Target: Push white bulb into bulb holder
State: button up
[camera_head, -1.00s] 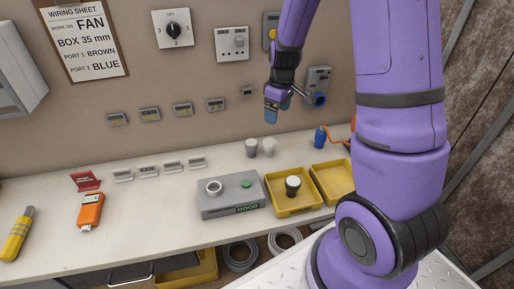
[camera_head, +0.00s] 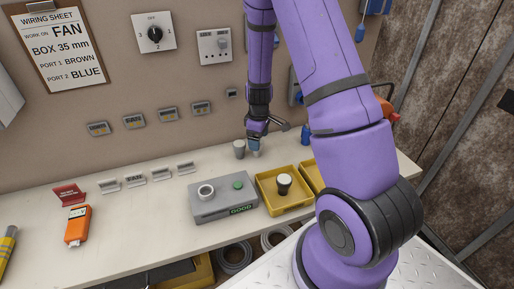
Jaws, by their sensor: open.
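A white-topped piece with a dark base (camera_head: 284,184), which looks like a bulb, stands upright in a yellow tray (camera_head: 268,206). A grey box (camera_head: 222,207) left of the tray has a pale round ring socket (camera_head: 206,192), which looks like the bulb holder, a green button and a "GOOD" label. Two small pale bulb-like or cup-like pieces stand behind it, a left one (camera_head: 239,149) and a right one (camera_head: 256,152). My gripper (camera_head: 256,139) is open and points down right at the right piece, partly covering it. Whether it touches is unclear.
A second yellow tray (camera_head: 312,177) is partly hidden by my arm. A blue-handled tool (camera_head: 306,133) stands to the right of my gripper. An orange device (camera_head: 78,226) and small label holders lie at left. The front left of the bench (camera_head: 140,235) is clear.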

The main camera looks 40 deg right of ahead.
jog(key=shift+w+f, duration=0.2)
jog(key=shift+f, duration=1)
jog(key=shift+w+f, duration=0.15)
jog(key=shift+f, duration=1.05)
jog(key=c, duration=1)
